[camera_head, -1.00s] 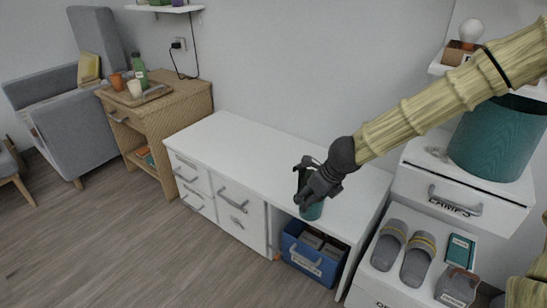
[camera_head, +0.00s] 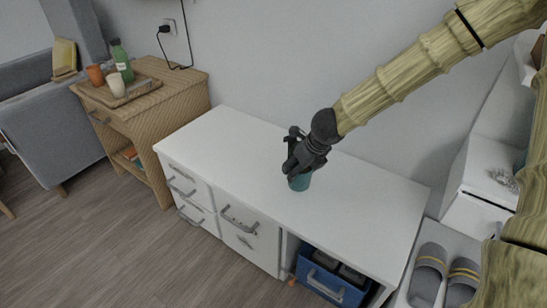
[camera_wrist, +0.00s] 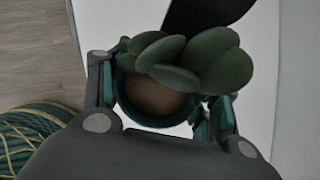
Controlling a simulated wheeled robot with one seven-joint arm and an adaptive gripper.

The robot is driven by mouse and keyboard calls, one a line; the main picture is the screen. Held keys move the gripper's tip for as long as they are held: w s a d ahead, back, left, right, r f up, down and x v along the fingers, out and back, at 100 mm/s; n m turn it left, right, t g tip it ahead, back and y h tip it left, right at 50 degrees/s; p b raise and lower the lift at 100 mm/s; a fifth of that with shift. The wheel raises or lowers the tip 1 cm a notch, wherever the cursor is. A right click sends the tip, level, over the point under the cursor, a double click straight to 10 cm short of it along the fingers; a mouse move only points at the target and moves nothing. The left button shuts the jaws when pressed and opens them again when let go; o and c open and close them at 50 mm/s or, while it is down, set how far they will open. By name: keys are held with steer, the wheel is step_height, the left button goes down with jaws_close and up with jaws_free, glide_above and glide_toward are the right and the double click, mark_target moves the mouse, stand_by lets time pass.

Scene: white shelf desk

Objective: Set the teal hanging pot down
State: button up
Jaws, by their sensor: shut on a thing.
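The teal hanging pot (camera_head: 300,182) is at my gripper (camera_head: 296,170), over the middle of the white desk top (camera_head: 250,160). In the wrist view the pot's teal rim (camera_wrist: 150,121) sits between the two fingers of my gripper (camera_wrist: 160,115). Green rounded leaves (camera_wrist: 185,60) and brown soil show inside it. My gripper is shut on the pot. The pot looks upright. I cannot tell whether its base touches the desk top.
The desk top around the pot is clear. A blue bin (camera_head: 330,280) stands in the open bay below. A wooden cabinet (camera_head: 150,120) with a tray (camera_head: 138,90), a green bottle and cups stands at left. Grey slippers (camera_head: 428,272) lie at right.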

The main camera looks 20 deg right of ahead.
steer(key=w+a+f, duration=0.1)
steer(key=w, duration=0.3)
steer(key=w+a+f, duration=0.2)
steer(key=w, duration=0.2)
steer(key=w+a+f, duration=0.1)
steer(key=w+a, duration=0.1)
steer(key=w, duration=0.2)
steer(key=shift+f+b, duration=0.3)
steer(key=shift+f, duration=0.05)
steer(key=shift+f, duration=0.1)
steer(key=o, duration=1.4)
steer(key=shift+s, duration=0.1)
steer(key=shift+o, duration=0.2)
steer(key=p+v, duration=0.4)
steer(key=v, duration=0.8)
